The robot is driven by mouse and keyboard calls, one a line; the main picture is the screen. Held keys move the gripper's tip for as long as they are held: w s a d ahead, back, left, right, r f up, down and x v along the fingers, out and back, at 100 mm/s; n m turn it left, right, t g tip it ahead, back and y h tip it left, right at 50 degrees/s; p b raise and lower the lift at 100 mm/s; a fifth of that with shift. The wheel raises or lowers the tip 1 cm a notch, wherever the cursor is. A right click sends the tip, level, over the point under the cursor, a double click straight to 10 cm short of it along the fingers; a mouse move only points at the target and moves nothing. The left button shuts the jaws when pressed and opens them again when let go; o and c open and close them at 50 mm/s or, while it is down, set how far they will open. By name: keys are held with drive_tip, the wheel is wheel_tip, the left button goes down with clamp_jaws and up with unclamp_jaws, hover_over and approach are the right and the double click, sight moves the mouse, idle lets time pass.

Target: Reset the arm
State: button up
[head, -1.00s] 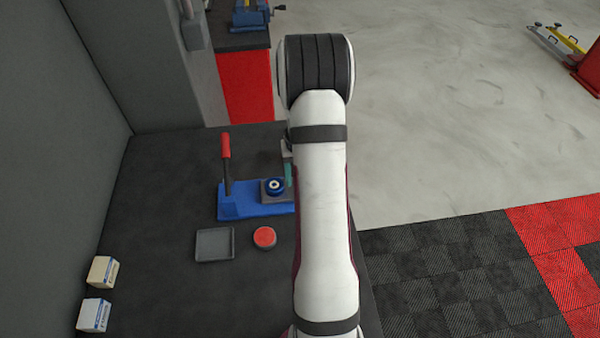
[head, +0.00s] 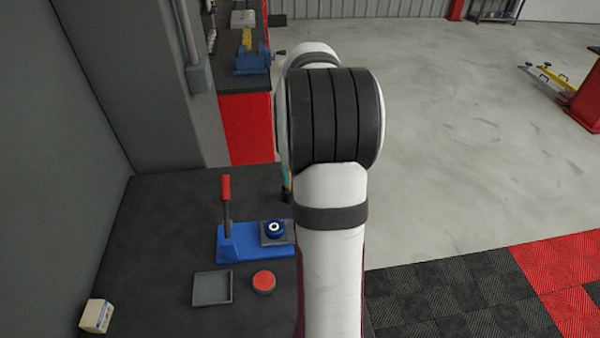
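My arm's white links and dark elbow fill the middle of the head view and hide most of what lies behind them. Only a small teal and dark piece of my gripper (head: 286,194) shows at the left edge of the arm, above the bench. Its fingers are too hidden to tell whether they are open or shut, or hold anything. It appears above and apart from the blue press-like fixture (head: 240,245), which has an upright red-handled lever (head: 226,195) and a round blue part with a light centre (head: 274,229).
On the dark bench (head: 165,225) lie a grey square tray (head: 211,288), a red round button (head: 264,281) and a small box (head: 96,315). A wall bounds the left. A red cabinet (head: 247,128) with a blue vise (head: 252,60) stands behind. Open floor lies right.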

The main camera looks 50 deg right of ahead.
drive_tip(key=a+r+n, duration=0.1)
drive_tip(key=a+r, duration=0.3)
drive_tip(key=a, duration=0.9)
drive_tip(key=s+a+f+n+y, duration=0.1)
drive_tip(key=s+a, duration=0.6)
drive_tip(key=a, duration=0.3)
drive_tip(key=s+a+f+n, duration=0.1)
drive_tip(key=s+a, duration=0.6)
drive_tip(key=a, duration=0.4)
drive_tip(key=shift+s+a+y, duration=0.15)
drive_tip(key=shift+y, duration=0.25)
